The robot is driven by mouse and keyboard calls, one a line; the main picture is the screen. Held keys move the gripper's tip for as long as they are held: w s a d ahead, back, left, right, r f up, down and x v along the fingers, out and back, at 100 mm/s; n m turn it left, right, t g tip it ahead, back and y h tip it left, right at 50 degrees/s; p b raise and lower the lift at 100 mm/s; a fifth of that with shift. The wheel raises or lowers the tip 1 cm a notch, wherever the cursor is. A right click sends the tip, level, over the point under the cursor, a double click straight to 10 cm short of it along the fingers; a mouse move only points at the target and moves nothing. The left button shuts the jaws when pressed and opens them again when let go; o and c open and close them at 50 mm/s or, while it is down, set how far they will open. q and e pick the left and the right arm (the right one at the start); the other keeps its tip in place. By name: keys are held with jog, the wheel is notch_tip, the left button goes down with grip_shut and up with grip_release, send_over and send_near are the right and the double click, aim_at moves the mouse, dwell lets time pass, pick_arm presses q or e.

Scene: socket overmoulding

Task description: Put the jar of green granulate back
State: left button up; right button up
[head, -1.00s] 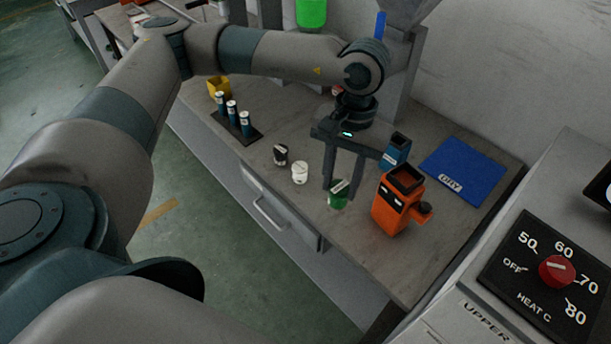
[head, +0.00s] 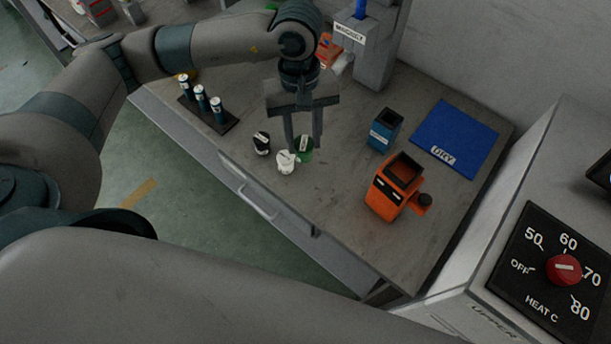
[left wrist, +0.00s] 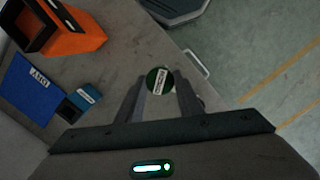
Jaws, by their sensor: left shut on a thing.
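The jar of green granulate (head: 305,150) is small and green with a pale label on its lid. My left gripper (head: 303,146) points down and is shut on it, a finger at each side. In the left wrist view the round lid of the green jar (left wrist: 159,80) shows between the fingers. A white jar (head: 286,163) stands close beside it, and a black jar (head: 262,143) stands further left, roughly in line. I cannot tell whether the green jar touches the bench or hangs just above it. My right gripper is out of view.
An orange container (head: 394,188) and a blue container (head: 384,129) stand to the right, with a blue mat (head: 453,138) labelled DRY beyond. Several labelled cylinders stand in a dark rack (head: 226,121) at left. The front-middle of the bench (head: 330,205) is clear.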

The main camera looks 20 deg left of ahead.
aim_at(308, 160)
pick_arm(q)
jog(key=n, duration=0.1)
jog(key=n+p, duration=0.1)
jog(key=shift+d+f+n, duration=0.1)
jog(key=shift+d+n, duration=0.2)
jog(key=shift+d, duration=0.05)
jog(key=n, duration=0.1)
jog(key=n+p, duration=0.1)
jog(key=shift+s+d+f+n+t+h, duration=0.15)
jog(key=shift+d+n+t+h, duration=0.15)
jog(key=shift+d+n, duration=0.1)
jog(key=n, duration=0.1)
jog(key=n+p, duration=0.1)
jog(key=shift+s+d+f+n, duration=0.15)
jog(key=shift+s+d+n, duration=0.15)
jog(key=shift+n, duration=0.1)
jog(key=n, duration=0.2)
jog(key=n+p, duration=0.1)
jog(key=shift+s+f+t, duration=0.25)
jog(key=shift+t, duration=0.15)
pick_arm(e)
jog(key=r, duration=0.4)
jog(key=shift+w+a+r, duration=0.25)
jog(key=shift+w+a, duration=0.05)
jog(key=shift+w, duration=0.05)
